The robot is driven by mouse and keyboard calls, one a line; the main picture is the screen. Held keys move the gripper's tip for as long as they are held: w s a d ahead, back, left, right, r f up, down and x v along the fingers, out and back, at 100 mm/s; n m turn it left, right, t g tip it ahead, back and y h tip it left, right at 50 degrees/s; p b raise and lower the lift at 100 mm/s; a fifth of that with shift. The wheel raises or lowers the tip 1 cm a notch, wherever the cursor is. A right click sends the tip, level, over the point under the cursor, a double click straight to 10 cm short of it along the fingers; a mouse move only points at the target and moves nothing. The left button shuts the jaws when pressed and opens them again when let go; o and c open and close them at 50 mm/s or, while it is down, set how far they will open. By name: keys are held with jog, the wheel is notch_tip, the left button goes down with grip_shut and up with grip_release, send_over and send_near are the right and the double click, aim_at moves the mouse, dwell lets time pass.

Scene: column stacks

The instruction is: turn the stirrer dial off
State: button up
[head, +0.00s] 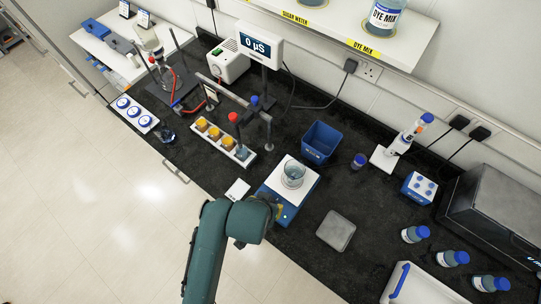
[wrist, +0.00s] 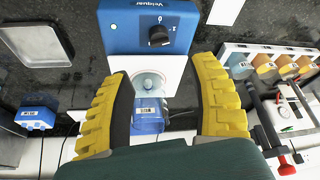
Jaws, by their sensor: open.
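The stirrer (head: 309,190) is a blue box with a white top plate, near the bench's front edge in the head view. A glass beaker (head: 293,174) with clear liquid stands on the plate. In the wrist view the stirrer (wrist: 120,32) shows its blue front panel, with a black dial (wrist: 158,37) and small marks beside it. I cannot tell which mark the dial points at. My gripper (wrist: 162,72) is open and empty, its yellow-padded fingers wide apart. The dial appears beyond the fingertips, apart from them. In the head view my arm hides part of the stirrer's front.
A blue bin (head: 322,142) stands behind the stirrer. A rack of orange-filled vials (head: 215,134) is to its left. A white card (head: 238,188) lies near the front edge. Blue-capped bottles (head: 415,234) stand farther right.

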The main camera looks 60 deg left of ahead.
jog(key=x, duration=1.2)
jog(key=shift+b, duration=0.35)
grip_shut()
